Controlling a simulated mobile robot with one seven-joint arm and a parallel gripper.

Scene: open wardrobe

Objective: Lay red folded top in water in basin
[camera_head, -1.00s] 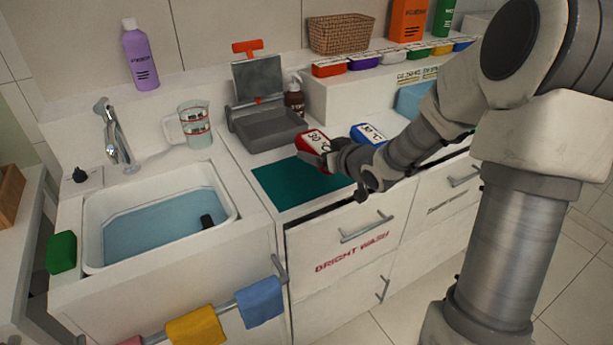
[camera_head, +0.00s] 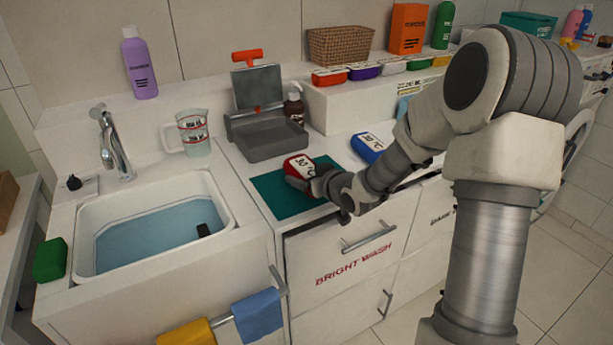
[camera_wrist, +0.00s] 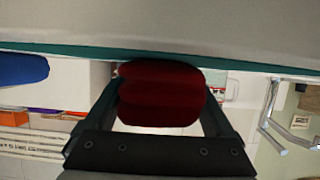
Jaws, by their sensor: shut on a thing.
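The red folded top (camera_head: 299,165), with a white label on it, is held in my gripper (camera_head: 304,180) over the teal mat (camera_head: 267,189) on the counter. In the wrist view the red top (camera_wrist: 160,95) sits between my two fingers (camera_wrist: 160,115), which are shut on it. The white basin (camera_head: 84,254) stands to the left of the mat. Blue water (camera_head: 150,240) fills its lower part, and a small dark object (camera_head: 203,230) shows at its right side. A gap between top and mat cannot be told.
The blue folded item (camera_head: 367,147) lies right of my gripper. A grey tray (camera_head: 268,143) stands behind the mat. A faucet (camera_head: 112,145) and measuring jug (camera_head: 194,133) are behind the basin. A green block (camera_head: 50,260) sits at its left. The counter strip between basin and mat is clear.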

